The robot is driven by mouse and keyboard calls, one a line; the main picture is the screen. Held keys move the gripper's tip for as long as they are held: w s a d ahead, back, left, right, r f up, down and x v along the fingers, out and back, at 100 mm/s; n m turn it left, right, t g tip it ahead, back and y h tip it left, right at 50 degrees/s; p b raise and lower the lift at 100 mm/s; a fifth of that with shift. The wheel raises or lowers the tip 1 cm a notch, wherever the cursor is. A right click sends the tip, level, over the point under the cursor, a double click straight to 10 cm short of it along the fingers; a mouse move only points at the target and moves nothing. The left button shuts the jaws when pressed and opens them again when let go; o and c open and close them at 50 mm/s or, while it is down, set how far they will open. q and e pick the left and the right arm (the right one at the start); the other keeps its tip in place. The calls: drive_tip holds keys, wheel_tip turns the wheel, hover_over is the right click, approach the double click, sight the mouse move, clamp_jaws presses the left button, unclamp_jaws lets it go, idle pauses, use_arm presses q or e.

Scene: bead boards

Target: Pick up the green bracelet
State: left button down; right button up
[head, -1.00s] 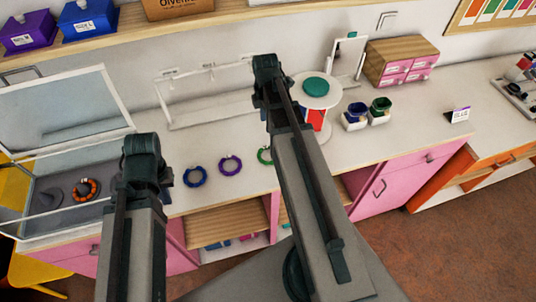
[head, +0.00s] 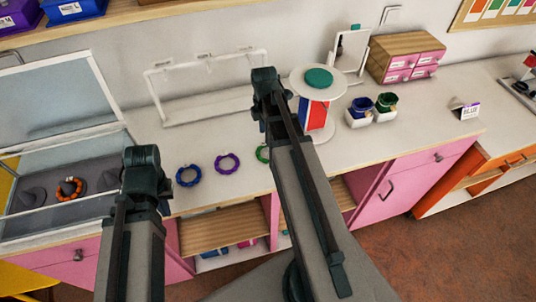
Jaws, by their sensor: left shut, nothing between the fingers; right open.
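The green bracelet (head: 261,154) lies on the white counter, with its right part hidden behind my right arm. A purple bracelet (head: 227,155) and a blue bracelet (head: 188,183) lie in a row to its left. Both of my arms reach up from the bottom of the head view, the left one left of the blue bracelet and the right one across the middle. Only grey links and dark joints show; I cannot make out the fingers of either gripper.
A glass-lidded case (head: 22,233) with an orange bracelet (head: 69,196) stands open at left. A white rack (head: 208,106) and a round-topped stand (head: 335,85) are behind the bracelets. Pots (head: 358,121) and a pink drawer box (head: 392,47) are to the right. The counter's right part is mostly clear.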

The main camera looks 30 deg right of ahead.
sight(264, 143)
wheel_tip(264, 143, down, 5)
drive_tip(key=b, duration=0.4)
drive_tip(key=shift+a+r, duration=0.15)
drive_tip(key=shift+r, duration=0.1)
clamp_jaws()
